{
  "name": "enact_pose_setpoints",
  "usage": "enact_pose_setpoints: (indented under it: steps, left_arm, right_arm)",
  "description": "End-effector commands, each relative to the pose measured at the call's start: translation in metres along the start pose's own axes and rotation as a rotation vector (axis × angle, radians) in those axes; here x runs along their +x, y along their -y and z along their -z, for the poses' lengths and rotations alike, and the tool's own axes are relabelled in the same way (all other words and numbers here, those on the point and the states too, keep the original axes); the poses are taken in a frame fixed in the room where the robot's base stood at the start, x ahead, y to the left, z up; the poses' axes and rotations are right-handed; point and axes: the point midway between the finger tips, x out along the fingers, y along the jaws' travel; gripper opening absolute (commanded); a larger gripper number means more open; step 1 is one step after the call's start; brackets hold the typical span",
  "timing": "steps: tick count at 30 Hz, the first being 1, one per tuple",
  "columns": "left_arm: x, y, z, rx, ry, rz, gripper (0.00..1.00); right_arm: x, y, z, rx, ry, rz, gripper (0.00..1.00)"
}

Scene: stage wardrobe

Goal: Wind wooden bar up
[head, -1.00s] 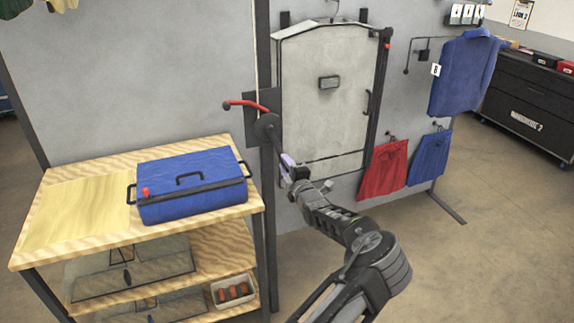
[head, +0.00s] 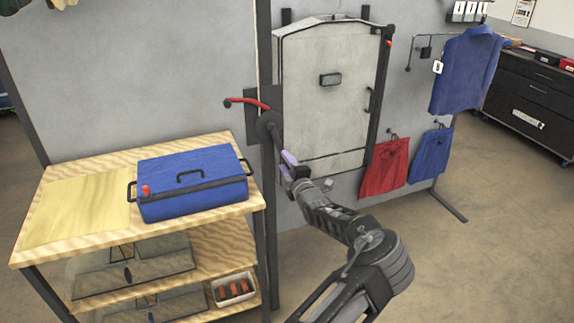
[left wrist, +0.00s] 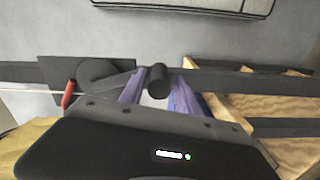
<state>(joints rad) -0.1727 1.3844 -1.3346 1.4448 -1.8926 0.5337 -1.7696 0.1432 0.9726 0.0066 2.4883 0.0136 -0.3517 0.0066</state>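A winch with a dark backing plate (head: 252,124), a round drum (head: 266,124) and a red lever (head: 246,101) is mounted on the grey wall. Its dark crank arm slants down to the right from the drum. My left gripper (head: 288,162) is at the crank's outer end. In the left wrist view, its purple fingers (left wrist: 157,88) lie on either side of the black crank grip (left wrist: 157,77), apparently closed on it. The drum (left wrist: 97,75) and red lever (left wrist: 68,94) are left of it there. I cannot make out a wooden bar. My right gripper is not in view.
A wooden shelf table (head: 80,241) stands left of the winch, with a blue case (head: 190,195) on top. A grey cabinet-like panel (head: 325,110) is right behind the arm. Red (head: 385,167) and blue garments (head: 433,155) hang farther right.

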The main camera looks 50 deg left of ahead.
Motion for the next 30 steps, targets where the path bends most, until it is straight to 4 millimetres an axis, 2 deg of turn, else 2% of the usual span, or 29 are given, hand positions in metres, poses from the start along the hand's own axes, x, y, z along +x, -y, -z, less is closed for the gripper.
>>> enact_pose_setpoints:
  steps: [1, 9, 15, 25, 28, 30]
  left_arm:
    - [-0.003, -0.003, 0.005, -0.002, -0.01, -0.007, 0.46]
    - [-0.05, 0.001, -0.002, -0.001, 0.002, 0.001, 0.46]
    - [-0.074, 0.002, -0.004, -0.001, 0.004, 0.004, 0.46]
    - [-0.079, 0.002, -0.004, 0.0, 0.005, 0.005, 0.45]
    - [-0.079, 0.005, -0.003, -0.015, 0.001, 0.014, 0.37]
    - [-0.08, 0.015, 0.002, -0.061, -0.014, 0.039, 0.31]
  right_arm:
    - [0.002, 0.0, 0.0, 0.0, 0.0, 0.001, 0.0]
    - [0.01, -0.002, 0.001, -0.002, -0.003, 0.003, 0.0]
    - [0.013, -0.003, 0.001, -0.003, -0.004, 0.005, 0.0]
    - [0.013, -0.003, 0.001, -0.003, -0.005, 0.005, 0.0]
    - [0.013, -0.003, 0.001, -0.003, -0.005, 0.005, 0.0]
    - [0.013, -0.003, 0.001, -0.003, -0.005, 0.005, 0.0]
